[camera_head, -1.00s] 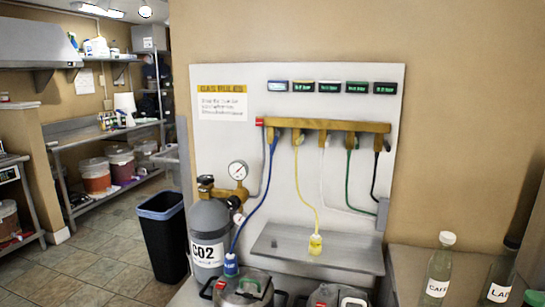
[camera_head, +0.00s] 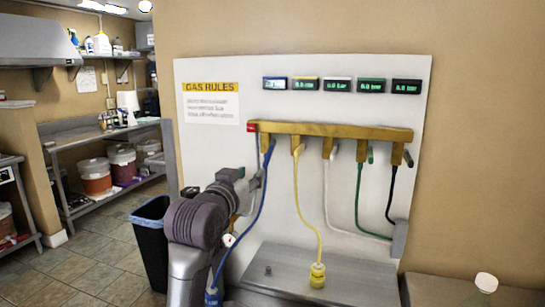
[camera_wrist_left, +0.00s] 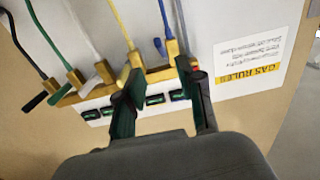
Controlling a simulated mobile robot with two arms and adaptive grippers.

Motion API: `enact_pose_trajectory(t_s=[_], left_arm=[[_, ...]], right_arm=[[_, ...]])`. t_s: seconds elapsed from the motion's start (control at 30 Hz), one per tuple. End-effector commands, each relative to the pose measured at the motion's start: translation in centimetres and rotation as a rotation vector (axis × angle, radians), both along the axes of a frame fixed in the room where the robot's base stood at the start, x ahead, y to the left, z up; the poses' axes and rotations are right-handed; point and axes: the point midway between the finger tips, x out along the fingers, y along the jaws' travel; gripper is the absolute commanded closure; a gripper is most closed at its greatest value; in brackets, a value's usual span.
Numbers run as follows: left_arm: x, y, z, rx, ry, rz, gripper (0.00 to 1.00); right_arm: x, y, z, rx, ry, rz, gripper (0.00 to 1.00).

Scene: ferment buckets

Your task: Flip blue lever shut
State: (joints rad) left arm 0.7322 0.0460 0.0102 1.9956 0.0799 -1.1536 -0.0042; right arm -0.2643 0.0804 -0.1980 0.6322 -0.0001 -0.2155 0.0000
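The blue lever (camera_wrist_left: 159,46) shows in the left wrist view beside the blue hose, at one end of the brass manifold (camera_wrist_left: 125,80). In the head view the manifold (camera_head: 330,131) runs across the white panel, and the blue hose (camera_head: 262,200) hangs from its left end; the lever there is hard to tell from the hose. My left gripper (camera_head: 244,178) is below and left of that end, in front of the panel. In the left wrist view its two fingers (camera_wrist_left: 163,75) are spread, with nothing held, around the blue end of the manifold. My right gripper is not in view.
Yellow (camera_head: 305,215), white, green and black hoses hang to the right. A metal shelf (camera_head: 350,280) sticks out below. Small displays (camera_head: 371,86) sit above the manifold. A black bin (camera_head: 150,245) stands on the floor at left. A bottle cap (camera_head: 486,282) shows at lower right.

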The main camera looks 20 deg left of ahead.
Motion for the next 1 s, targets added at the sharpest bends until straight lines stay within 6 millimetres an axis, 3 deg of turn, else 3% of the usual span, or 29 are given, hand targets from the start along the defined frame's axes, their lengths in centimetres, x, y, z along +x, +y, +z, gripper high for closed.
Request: enact_pose_trajectory(t_s=[0.2, 0.3, 0.43, 0.67, 1.0], left_arm=[[3.3, -0.1, 0.1, -0.001, 0.005, 0.000, 0.62], [5.4, -0.2, 0.0, -0.001, 0.006, 0.000, 0.62], [7.9, -0.3, 0.0, 0.000, 0.006, 0.000, 0.62], [11.5, -0.4, 0.0, 0.000, 0.004, 0.000, 0.62], [13.3, -0.5, -0.2, 0.000, 0.003, 0.000, 0.62]], right_arm=[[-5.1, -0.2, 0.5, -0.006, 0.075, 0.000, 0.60], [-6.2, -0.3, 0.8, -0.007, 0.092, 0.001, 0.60], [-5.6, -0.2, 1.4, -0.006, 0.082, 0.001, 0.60], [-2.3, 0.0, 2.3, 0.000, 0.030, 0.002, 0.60], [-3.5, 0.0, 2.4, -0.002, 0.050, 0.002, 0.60]])
